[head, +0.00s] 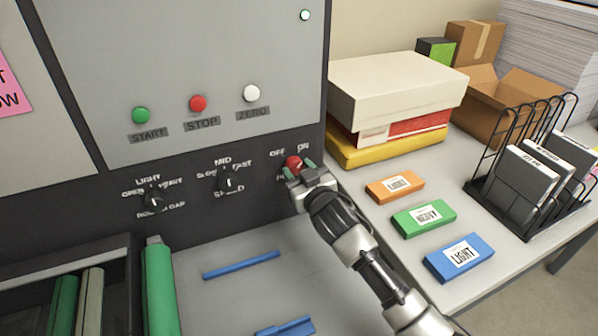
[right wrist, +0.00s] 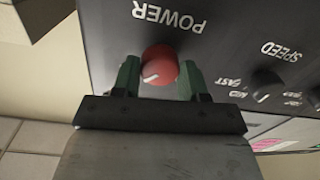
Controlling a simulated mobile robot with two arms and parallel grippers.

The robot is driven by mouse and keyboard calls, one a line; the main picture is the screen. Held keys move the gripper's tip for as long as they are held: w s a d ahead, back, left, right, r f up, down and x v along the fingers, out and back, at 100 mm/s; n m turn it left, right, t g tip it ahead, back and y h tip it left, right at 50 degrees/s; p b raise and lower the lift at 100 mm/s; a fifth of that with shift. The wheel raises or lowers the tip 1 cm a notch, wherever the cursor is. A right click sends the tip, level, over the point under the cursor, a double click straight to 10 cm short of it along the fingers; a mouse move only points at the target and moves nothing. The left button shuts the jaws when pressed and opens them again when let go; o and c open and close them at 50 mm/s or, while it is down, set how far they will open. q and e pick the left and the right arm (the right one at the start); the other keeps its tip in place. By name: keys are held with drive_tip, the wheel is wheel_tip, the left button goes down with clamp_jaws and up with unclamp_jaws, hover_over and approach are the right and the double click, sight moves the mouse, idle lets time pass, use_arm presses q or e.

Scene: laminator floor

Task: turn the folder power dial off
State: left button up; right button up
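The folder power dial (head: 294,162) is a round red knob with a white pointer line on the machine's dark panel, below OFF and ON labels. In the right wrist view the red dial (right wrist: 160,65) sits between the two green fingertips of my right gripper (right wrist: 160,80), beside the POWER label. The right gripper (head: 299,169) is at the panel with its fingers on either side of the dial. Gaps show between the fingers and the dial, so it looks open around it. In the head view the gripper partly hides the POWER label. My left gripper is not in view.
The roller gap dial (head: 155,201) and speed dial (head: 229,182) are left of the power dial. Green, red and white buttons (head: 198,103) sit above. Orange, green and blue boxes (head: 424,218) lie on the table at right, near a wire rack (head: 483,189).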

drive_tip(key=c, duration=0.3)
drive_tip(key=shift+c, duration=0.2)
drive_tip(key=n+p, duration=0.1)
drive_tip(key=n, duration=0.2)
drive_tip(key=shift+r+n, duration=0.1)
drive_tip(key=shift+n, duration=0.2)
drive_tip(key=n+p, duration=0.1)
drive_tip(key=n, duration=0.3)
drive_tip(key=shift+n+p, duration=0.3)
drive_tip(key=n+p, duration=0.1)
drive_tip(key=n, duration=0.4)
drive_tip(key=shift+h, duration=0.4)
drive_tip(key=shift+n+p, duration=0.6)
drive_tip(key=shift+n, duration=1.5)
